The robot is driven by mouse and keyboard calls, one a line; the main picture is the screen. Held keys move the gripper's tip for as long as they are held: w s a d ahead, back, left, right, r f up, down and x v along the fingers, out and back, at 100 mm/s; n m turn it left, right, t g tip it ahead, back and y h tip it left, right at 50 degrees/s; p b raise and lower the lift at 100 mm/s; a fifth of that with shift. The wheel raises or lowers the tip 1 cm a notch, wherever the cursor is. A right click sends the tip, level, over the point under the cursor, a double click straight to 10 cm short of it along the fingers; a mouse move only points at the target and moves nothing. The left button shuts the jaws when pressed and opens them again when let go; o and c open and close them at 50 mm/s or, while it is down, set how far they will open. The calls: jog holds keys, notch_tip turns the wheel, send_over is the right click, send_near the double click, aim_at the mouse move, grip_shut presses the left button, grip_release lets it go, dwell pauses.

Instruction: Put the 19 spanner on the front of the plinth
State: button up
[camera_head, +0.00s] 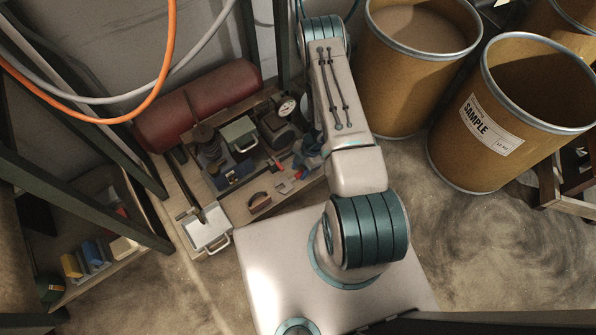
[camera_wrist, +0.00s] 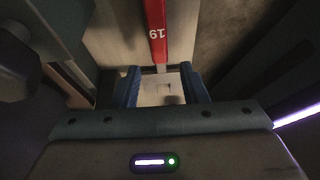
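The 19 spanner (camera_wrist: 157,30) shows in the wrist view as a red bar marked 19, with a narrow grey end pointing toward my gripper. My gripper (camera_wrist: 162,72) has its two blue fingers spread apart, one on each side of the line of the spanner. The grey end lies near the gap between the fingertips, and neither finger visibly touches it. In the head view my gripper (camera_head: 308,160) is low over the right part of the workbench, partly hidden by my arm. Small red pieces show beside it, but I cannot tell which is the spanner. I cannot pick out the plinth with certainty.
The workbench (camera_head: 240,205) is crowded, with a green-grey box (camera_head: 239,133), a dial gauge (camera_head: 287,107) and a white-handled tray (camera_head: 207,232). A red cylinder (camera_head: 200,102) lies behind. Brown drums (camera_head: 500,125) stand at the right. Dark frame posts flank the bench.

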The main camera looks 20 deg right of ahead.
jog(key=p+v, duration=0.3)
jog(key=v, duration=0.6)
jog(key=shift+r, duration=0.15)
